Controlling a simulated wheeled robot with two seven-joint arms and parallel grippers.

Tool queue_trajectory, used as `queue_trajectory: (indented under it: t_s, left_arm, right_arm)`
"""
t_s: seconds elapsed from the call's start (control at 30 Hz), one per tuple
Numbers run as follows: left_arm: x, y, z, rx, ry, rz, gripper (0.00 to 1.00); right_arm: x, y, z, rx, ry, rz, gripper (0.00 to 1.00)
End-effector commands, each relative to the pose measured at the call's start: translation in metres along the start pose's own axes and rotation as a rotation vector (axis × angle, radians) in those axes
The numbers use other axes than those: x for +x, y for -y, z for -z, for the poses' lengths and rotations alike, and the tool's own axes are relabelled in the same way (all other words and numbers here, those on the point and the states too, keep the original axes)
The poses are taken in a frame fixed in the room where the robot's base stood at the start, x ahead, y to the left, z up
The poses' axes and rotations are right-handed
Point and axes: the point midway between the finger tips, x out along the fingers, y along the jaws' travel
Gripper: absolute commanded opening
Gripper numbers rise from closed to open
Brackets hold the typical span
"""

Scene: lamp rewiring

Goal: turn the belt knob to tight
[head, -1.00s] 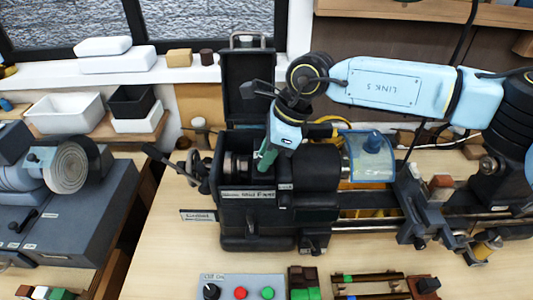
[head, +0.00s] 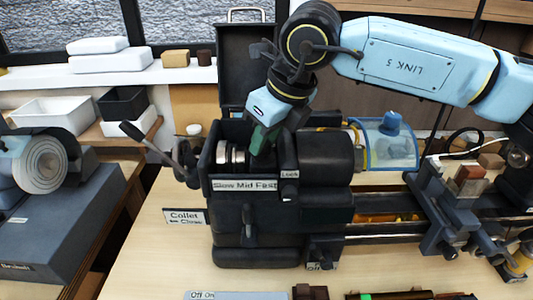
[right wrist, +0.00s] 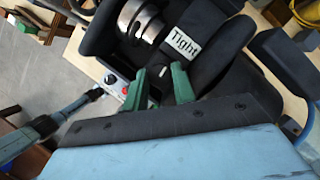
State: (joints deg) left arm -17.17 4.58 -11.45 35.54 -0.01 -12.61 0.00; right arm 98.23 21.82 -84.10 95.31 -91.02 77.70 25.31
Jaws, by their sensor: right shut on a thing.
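The black lathe headstock (head: 255,225) stands on the bench, its open top showing silvery step pulleys (head: 232,153). My right gripper (head: 262,138) points down into this opening with its green fingers, just right of the pulleys. In the right wrist view my right gripper (right wrist: 159,88) is closed on the dark belt knob (right wrist: 154,97), mostly hidden between the fingers. A white label reading "Tight" (right wrist: 185,43) lies just beyond the fingertips. The knob's exact angle cannot be told.
The raised black lid (head: 246,60) stands behind the headstock. A lever (head: 150,145) sticks out at the left. A clear blue-edged guard (head: 388,150) and the tool carriage (head: 450,205) lie to the right.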

Motion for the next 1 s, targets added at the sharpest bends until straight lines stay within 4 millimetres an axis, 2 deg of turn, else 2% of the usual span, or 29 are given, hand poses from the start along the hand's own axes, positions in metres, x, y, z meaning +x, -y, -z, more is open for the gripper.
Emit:
queue_trajectory:
  t_s: [0.03,0.2,0.73,0.77,0.9,1.0]
  left_arm:
    - [0.008,0.0,0.0,0.0,0.0,0.0,0.36]
    - [0.016,0.0,-0.001,0.0,-0.001,0.0,0.36]
    - [0.018,0.0,-0.001,0.0,-0.001,0.0,0.36]
    - [0.018,0.0,-0.001,0.0,-0.001,0.0,0.36]
    - [0.018,0.0,-0.001,0.0,0.0,0.0,0.36]
    - [0.018,0.0,-0.001,0.0,0.0,0.0,0.36]
  right_arm:
    - [0.003,0.0,0.001,0.018,0.003,0.009,0.04]
    - [0.0,-0.001,0.0,0.065,0.003,0.028,0.04]
    - [-0.002,0.0,-0.001,0.089,0.002,0.036,0.04]
    - [-0.002,0.0,-0.001,0.089,0.002,0.036,0.29]
    - [-0.001,0.0,-0.001,0.088,0.001,0.036,0.47]
    - [-0.001,0.0,-0.001,0.088,0.0,0.036,0.48]
